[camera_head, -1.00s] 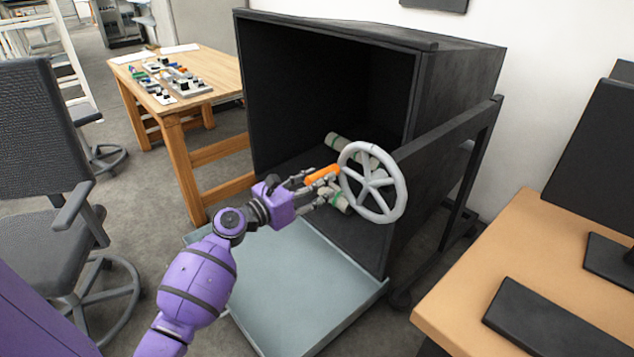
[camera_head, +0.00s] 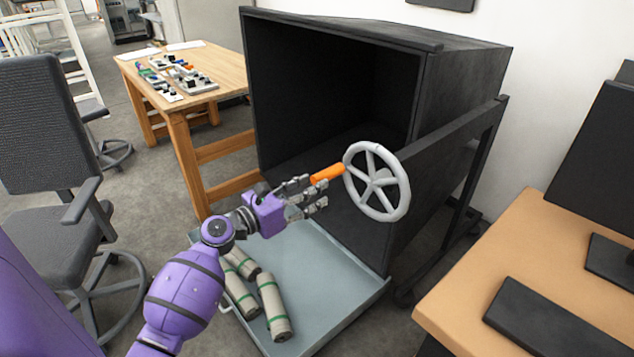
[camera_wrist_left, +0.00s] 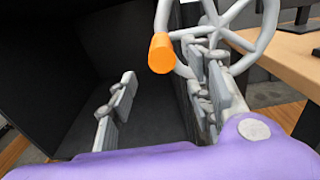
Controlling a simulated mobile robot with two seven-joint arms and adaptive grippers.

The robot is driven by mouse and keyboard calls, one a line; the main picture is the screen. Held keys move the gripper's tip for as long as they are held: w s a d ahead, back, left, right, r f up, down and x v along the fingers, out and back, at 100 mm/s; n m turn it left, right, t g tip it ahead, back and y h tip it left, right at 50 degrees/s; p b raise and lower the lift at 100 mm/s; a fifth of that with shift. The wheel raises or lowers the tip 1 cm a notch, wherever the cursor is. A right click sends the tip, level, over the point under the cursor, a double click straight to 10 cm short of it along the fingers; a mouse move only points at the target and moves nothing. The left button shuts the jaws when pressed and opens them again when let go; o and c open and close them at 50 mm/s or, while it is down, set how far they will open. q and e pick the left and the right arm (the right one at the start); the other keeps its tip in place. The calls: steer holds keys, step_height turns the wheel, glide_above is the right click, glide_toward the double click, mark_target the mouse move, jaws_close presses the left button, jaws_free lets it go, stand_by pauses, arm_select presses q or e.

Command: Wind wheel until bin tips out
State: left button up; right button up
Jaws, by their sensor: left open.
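The grey spoked wheel (camera_head: 377,182) is on the near side of the black bin (camera_head: 467,80). Its orange handle (camera_head: 328,174) points left, toward my left gripper (camera_head: 308,196). The gripper is open and empty, just left of and below the handle. In the left wrist view the orange handle (camera_wrist_left: 161,53) lies beyond the spread fingers (camera_wrist_left: 163,103), with the wheel behind it. The bin's open mouth faces the tray and its visible inside looks empty. Grey-beige cylinders with green bands (camera_head: 273,305) lie in the tray (camera_head: 335,285), partly hidden by my arm. My right gripper is out of view.
A wooden desk (camera_head: 540,265) with a keyboard (camera_head: 553,324) and monitor stands close on the right. A wooden table (camera_head: 225,72) with small parts is at the back left. An office chair (camera_head: 42,215) stands at the left. The bin's dark frame (camera_head: 485,150) stands beside the wheel.

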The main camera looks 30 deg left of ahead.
arm_select(q)
steer(key=p+v, duration=0.1)
steer(key=v, duration=0.6)
steer(key=shift+s, duration=0.25)
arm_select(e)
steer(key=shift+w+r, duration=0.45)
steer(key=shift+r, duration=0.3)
arm_select(q)
steer(key=shift+a, duration=0.1)
